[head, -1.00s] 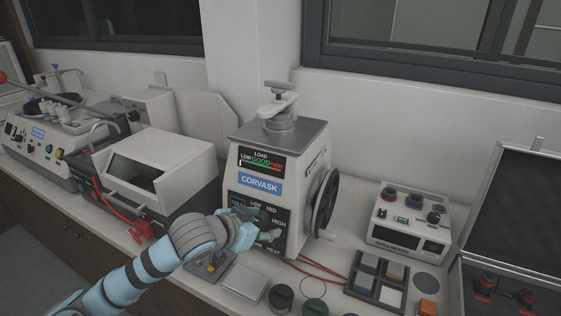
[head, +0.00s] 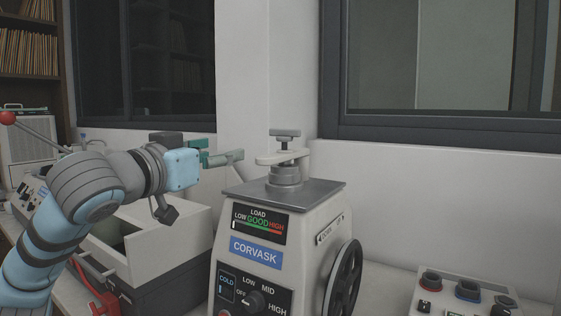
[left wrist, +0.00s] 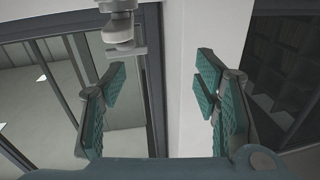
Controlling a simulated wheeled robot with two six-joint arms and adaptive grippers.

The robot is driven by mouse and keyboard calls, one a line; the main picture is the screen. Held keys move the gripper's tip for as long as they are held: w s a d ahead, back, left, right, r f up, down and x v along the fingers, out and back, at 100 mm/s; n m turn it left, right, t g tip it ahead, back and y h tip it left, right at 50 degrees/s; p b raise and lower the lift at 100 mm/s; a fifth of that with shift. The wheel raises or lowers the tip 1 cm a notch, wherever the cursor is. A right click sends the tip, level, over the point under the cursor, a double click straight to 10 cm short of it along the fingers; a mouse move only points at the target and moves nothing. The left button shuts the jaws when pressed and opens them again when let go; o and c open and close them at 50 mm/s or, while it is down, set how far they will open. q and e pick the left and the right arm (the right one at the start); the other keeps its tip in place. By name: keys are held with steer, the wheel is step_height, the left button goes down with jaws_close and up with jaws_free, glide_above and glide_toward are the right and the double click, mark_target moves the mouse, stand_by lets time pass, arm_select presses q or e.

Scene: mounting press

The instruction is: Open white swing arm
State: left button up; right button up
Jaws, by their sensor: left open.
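The mounting press (head: 262,262) has a grey metal top plate. On it stands a round post carrying the white swing arm (head: 284,157), a flat bar with a T-handled screw above it. My left gripper (head: 224,152) is in the air left of the swing arm, at about its height in the picture, apart from it. Its teal-padded fingers are spread and empty in the left wrist view (left wrist: 162,78). A pale piece, seemingly the swing arm (left wrist: 122,37), shows at the top of that view, beyond the fingers. My right gripper is out of view.
A black handwheel (head: 345,280) is on the press's right side. A white hooded machine (head: 160,235) stands left, below my left arm. A control box (head: 465,295) is at lower right. The wall and window (head: 440,70) rise behind.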

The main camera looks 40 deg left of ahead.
mark_target(280, 151)
arm_select(q)
steer(key=w+d+h+p, duration=0.1)
steer(key=w+p, duration=0.1)
steer(key=w+d+p, duration=0.1)
steer(key=w+p, duration=0.1)
steer(key=w, duration=0.1)
steer(key=w+d+m+h+p, duration=0.1)
steer(key=w+p, duration=0.1)
steer(key=w, duration=0.1)
steer(key=shift+w+f+h, duration=0.15)
steer(key=shift+f+h, duration=0.1)
steer(key=shift+h, duration=0.05)
steer(key=w+p, duration=0.3)
steer(key=p, duration=0.4)
steer(key=shift+w+a, duration=0.15)
steer(key=shift+w, duration=0.15)
steer(key=shift+w+a+f+p, duration=0.1)
steer(key=shift+w+f+p, duration=0.1)
steer(key=shift+w+p, duration=0.4)
steer(key=shift+w+a+f+p, duration=0.1)
steer(key=shift+w+f+p, duration=0.05)
steer(key=shift+w+p, duration=0.4)
steer(key=shift+w+d+f, duration=0.1)
steer(key=shift+w+f, duration=0.15)
steer(key=shift+w, duration=0.3)
steer(key=shift+s, duration=0.15)
steer(key=shift+c, duration=0.4)
steer(key=c, duration=0.3)
jaws_close()
